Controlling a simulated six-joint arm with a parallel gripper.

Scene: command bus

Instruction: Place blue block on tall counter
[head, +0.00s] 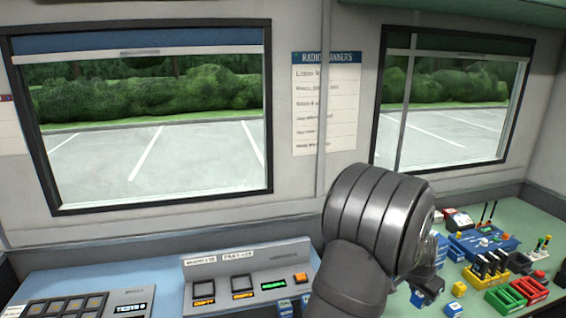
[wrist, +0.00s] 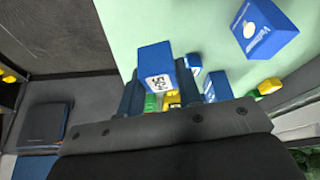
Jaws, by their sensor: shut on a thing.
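My gripper (head: 428,284) is shut on a blue block (head: 418,299), low and right of centre in the head view. In the wrist view the blue block (wrist: 154,62) shows between the fingers, with a white printed label on the side facing the camera. The pale green counter (head: 545,222) fills the right side of the head view. It also shows beyond the block in the wrist view (wrist: 125,25). I cannot tell how high the block is over the counter. My arm hides part of the counter's left end.
Blue bins (head: 485,241), a yellow rack (head: 483,279), red trays (head: 530,290), green trays (head: 505,299) and a yellow block (head: 459,289) crowd the green counter. A grey console (head: 245,270) stands on the blue desk (head: 150,274) at left. Windows line the wall behind.

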